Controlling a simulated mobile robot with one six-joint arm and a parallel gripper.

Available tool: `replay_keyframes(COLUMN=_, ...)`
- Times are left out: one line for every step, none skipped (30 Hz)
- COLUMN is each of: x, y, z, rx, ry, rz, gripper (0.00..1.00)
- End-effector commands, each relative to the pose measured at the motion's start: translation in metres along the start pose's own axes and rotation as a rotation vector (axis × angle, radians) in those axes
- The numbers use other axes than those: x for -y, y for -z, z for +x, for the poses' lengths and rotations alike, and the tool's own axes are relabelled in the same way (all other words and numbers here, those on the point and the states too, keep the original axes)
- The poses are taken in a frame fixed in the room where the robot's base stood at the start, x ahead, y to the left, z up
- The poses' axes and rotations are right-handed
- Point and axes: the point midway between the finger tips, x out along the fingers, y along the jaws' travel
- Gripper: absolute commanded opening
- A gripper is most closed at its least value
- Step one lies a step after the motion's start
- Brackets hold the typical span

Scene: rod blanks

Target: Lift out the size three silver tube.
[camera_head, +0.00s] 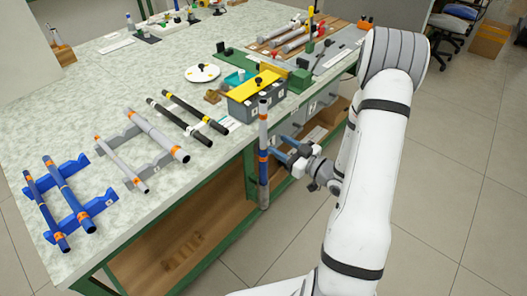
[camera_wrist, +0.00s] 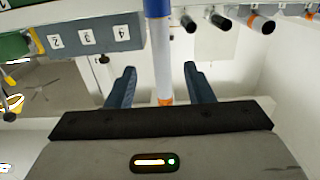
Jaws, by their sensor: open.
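Two silver tubes with orange bands lie on a grey rack on the bench, a thicker one (camera_head: 160,135) and a thinner one (camera_head: 118,160). I cannot read their sizes. An upright tube (camera_head: 263,135), silver with orange bands and a blue section lower down, stands at the bench's front edge. It also shows in the wrist view (camera_wrist: 158,55). My gripper (camera_head: 281,152) is open beside this upright tube, level with its middle. In the wrist view my gripper (camera_wrist: 160,72) has a finger on each side of the tube, with visible gaps. I cannot tell how deep the tube sits between them.
A grey box with a yellow top (camera_head: 255,88) sits behind the upright tube; its numbered labels show in the wrist view (camera_wrist: 88,38). Blue tubes (camera_head: 65,193) and black tubes (camera_head: 185,115) lie on racks to the left. An open shelf (camera_head: 190,235) is under the bench (camera_head: 95,80).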

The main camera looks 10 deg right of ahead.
Motion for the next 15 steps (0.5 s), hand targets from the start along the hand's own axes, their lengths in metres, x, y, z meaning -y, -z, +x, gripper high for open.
replay_keyframes(x=0.001, y=0.002, z=0.003, rx=-0.008, ry=0.005, rz=0.003, gripper=0.47)
replay_keyframes(x=0.001, y=0.002, z=0.006, rx=-0.01, ry=0.006, rz=0.003, gripper=0.47)
replay_keyframes(x=0.002, y=0.002, z=0.011, rx=-0.012, ry=0.008, rz=0.003, gripper=0.47)
replay_keyframes(x=0.002, y=0.002, z=0.014, rx=-0.012, ry=0.008, rz=0.003, gripper=0.47)
replay_keyframes(x=0.002, y=0.002, z=0.017, rx=-0.011, ry=0.007, rz=0.003, gripper=0.47)
replay_keyframes(x=0.002, y=0.002, z=0.022, rx=-0.011, ry=0.008, rz=0.003, gripper=0.47)
replay_keyframes(x=0.002, y=0.001, z=0.025, rx=-0.011, ry=0.007, rz=0.003, gripper=0.47)
replay_keyframes(x=0.001, y=0.001, z=0.028, rx=-0.011, ry=0.006, rz=0.003, gripper=0.47)
replay_keyframes(x=0.002, y=0.001, z=0.033, rx=-0.011, ry=0.007, rz=0.003, gripper=0.47)
replay_keyframes(x=0.002, y=0.001, z=0.037, rx=-0.01, ry=0.007, rz=0.004, gripper=0.47)
replay_keyframes(x=0.002, y=0.0, z=0.042, rx=-0.01, ry=0.007, rz=0.004, gripper=0.47)
replay_keyframes(x=0.003, y=0.0, z=0.049, rx=-0.01, ry=0.008, rz=0.003, gripper=0.47)
replay_keyframes(x=0.003, y=0.0, z=0.053, rx=-0.011, ry=0.007, rz=0.002, gripper=0.47)
replay_keyframes(x=0.003, y=0.0, z=0.058, rx=-0.011, ry=0.007, rz=0.002, gripper=0.47)
replay_keyframes(x=0.003, y=0.0, z=0.063, rx=-0.01, ry=0.007, rz=0.001, gripper=0.47)
